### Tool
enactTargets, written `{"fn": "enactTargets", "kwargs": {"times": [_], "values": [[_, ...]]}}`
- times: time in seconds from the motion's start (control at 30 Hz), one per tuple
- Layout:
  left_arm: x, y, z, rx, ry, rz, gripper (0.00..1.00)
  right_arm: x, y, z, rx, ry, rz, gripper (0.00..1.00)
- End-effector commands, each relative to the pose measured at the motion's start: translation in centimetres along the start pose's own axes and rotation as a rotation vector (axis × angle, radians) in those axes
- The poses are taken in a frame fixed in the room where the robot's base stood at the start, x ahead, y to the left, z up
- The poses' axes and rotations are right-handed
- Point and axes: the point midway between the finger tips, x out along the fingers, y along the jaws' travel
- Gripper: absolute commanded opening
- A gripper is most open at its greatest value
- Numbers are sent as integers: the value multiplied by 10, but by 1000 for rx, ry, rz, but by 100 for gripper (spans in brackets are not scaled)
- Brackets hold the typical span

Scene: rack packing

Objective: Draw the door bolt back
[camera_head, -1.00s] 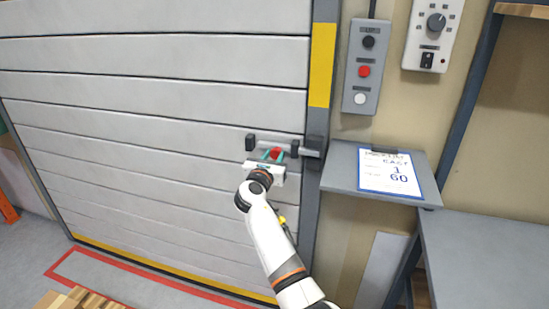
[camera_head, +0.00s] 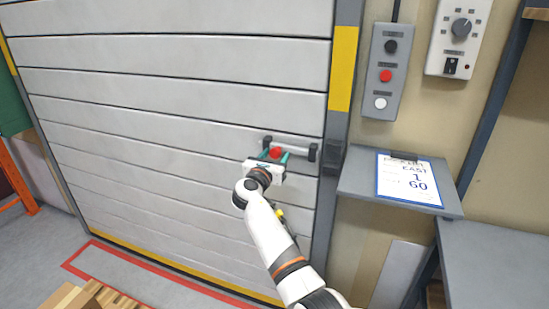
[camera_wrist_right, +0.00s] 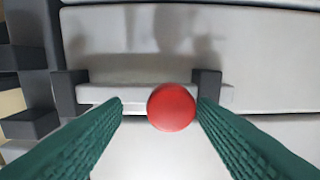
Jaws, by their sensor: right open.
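The door bolt is a light bar (camera_head: 292,144) held in two dark brackets on the grey slatted door; the wrist view shows the bar (camera_wrist_right: 135,92) too. Its red knob (camera_head: 275,153) sits close to the bracket farther from the door post, as the wrist view shows (camera_wrist_right: 171,107). The bar's post-side end stops at the near bracket, with a gap to the dark keeper (camera_head: 332,158) on the post. My right gripper (camera_head: 272,158) is open, its green fingers on either side of the knob; the right finger looks close to it. My left gripper is out of view.
A grey shelf (camera_head: 352,184) with a printed card (camera_head: 409,181) juts out right of the post. Above it hang a push-button box (camera_head: 385,70) and a dial panel (camera_head: 455,38). A grey bench (camera_head: 500,260) stands lower right; wooden slats (camera_head: 105,296) lie lower left.

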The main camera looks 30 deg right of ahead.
Motion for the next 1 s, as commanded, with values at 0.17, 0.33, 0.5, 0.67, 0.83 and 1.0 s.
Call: {"fn": "enactTargets", "kwargs": {"times": [0.17,0.33,0.5,0.67,0.83,1.0], "values": [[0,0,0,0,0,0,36,-8,0,0,1,0,-1,53],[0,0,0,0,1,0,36,-37,-1,1,2,0,-3,53],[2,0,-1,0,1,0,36,-75,0,1,2,-1,-2,53],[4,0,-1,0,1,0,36,-102,0,1,2,-1,-2,53],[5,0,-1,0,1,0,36,-118,0,1,0,0,-1,53],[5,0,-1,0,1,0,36,-120,0,0,0,0,0,53]]}}
